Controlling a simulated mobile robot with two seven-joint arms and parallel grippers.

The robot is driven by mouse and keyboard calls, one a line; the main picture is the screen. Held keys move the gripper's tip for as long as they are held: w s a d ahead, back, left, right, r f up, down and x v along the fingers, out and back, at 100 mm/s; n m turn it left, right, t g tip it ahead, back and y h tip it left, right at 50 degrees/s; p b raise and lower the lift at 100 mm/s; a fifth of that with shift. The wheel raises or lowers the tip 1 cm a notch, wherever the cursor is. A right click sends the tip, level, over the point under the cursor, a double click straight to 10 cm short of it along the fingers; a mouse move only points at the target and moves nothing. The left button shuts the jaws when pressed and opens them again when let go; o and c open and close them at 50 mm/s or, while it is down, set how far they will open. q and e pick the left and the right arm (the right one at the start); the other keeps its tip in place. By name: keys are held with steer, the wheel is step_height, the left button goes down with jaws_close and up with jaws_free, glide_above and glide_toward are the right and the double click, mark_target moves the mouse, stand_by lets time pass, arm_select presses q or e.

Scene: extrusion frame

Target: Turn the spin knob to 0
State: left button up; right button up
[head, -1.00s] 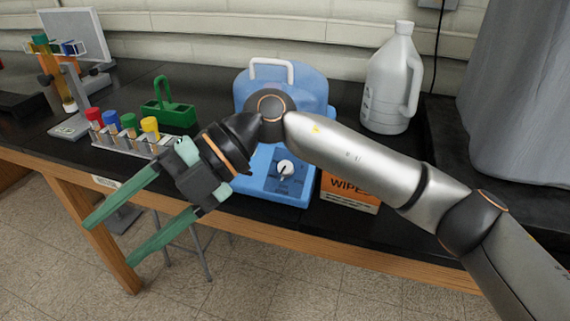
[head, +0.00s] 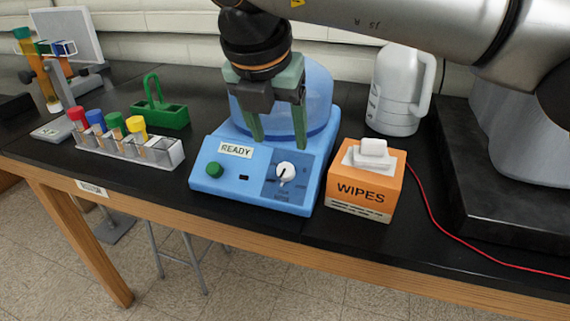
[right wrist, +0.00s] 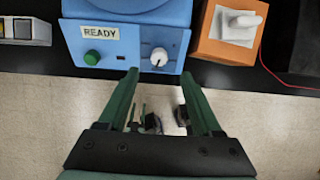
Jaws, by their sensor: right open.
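The spin knob (head: 286,172) is a white dial on the sloped front panel of a blue centrifuge (head: 215,180). A dark pointer line on it slants toward the lower left in the head view; the scale marks are too small to read surely. The knob also shows in the right wrist view (right wrist: 159,57), just beyond and between the fingertips. My right gripper (head: 279,140) points down with green fingers spread, empty, above the panel and apart from the knob. It also shows in the right wrist view (right wrist: 160,74). My left gripper is not in view.
A green button (head: 214,169) and READY label (head: 236,151) sit left of the knob. An orange wipes box (head: 366,185) stands close at the right. A rack of capped tubes (head: 125,147) and a green carrier (head: 161,115) are left. A white jug (head: 398,95) stands behind.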

mark_target(285, 166)
steer(key=x, duration=0.8)
steer(key=shift+w+f, duration=0.1)
steer(key=shift+f, duration=0.25)
jaws_close()
